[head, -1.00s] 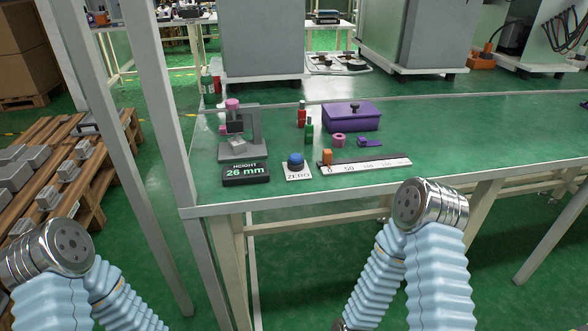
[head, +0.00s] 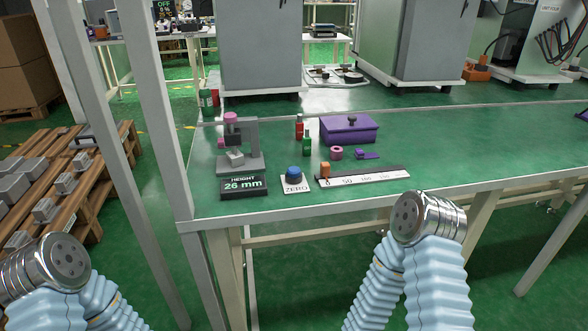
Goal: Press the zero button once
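The zero button is a blue dome (head: 294,173) on a white plate marked ZERO (head: 296,188), near the front edge of the green table. Left of it is a black display (head: 244,186) reading HEIGHT 26 mm. Behind the display stands a grey height gauge (head: 253,143) with a pink knob and a light grey block under its head. My two arms show at the bottom left and bottom right, in front of the table and well apart from the button. No gripper fingers can be made out on either arm.
Right of the button lies a white ruler (head: 365,178) with an orange block (head: 324,170) at its zero end. A white post (head: 165,110) rises at the table's left.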

